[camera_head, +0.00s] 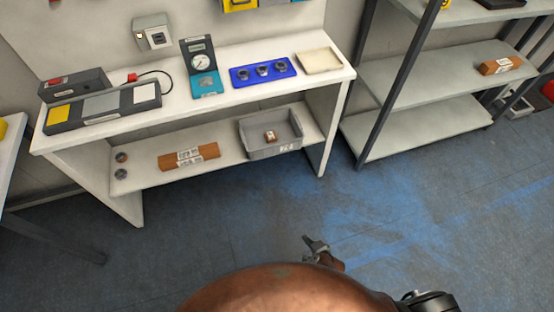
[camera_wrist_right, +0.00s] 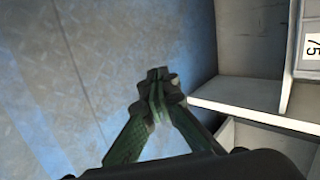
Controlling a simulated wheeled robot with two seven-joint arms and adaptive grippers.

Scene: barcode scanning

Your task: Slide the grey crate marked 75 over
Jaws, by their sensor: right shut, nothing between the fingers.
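The grey crate (camera_head: 262,153) stands at the right end of the workbench's lower shelf. A pale marking is on its front, too small to read there. A small brown-and-white box (camera_head: 271,136) lies inside it. In the right wrist view, part of the crate (camera_wrist_right: 304,72) shows at the right edge with a white label reading 75, cut off by the frame. My right gripper (camera_head: 316,245) is out over the floor in front of the bench, apart from the crate. Its fingertips (camera_wrist_right: 157,76) are together and empty. My left gripper is not in view.
The lower shelf (camera_head: 232,150) also holds a brown package (camera_head: 189,157) and two small round parts at left. The bench top (camera_head: 220,102) above carries a blue tray (camera_head: 262,73), a gauge and a scale. A shelving rack (camera_head: 420,120) stands right. The blue-grey floor between is clear.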

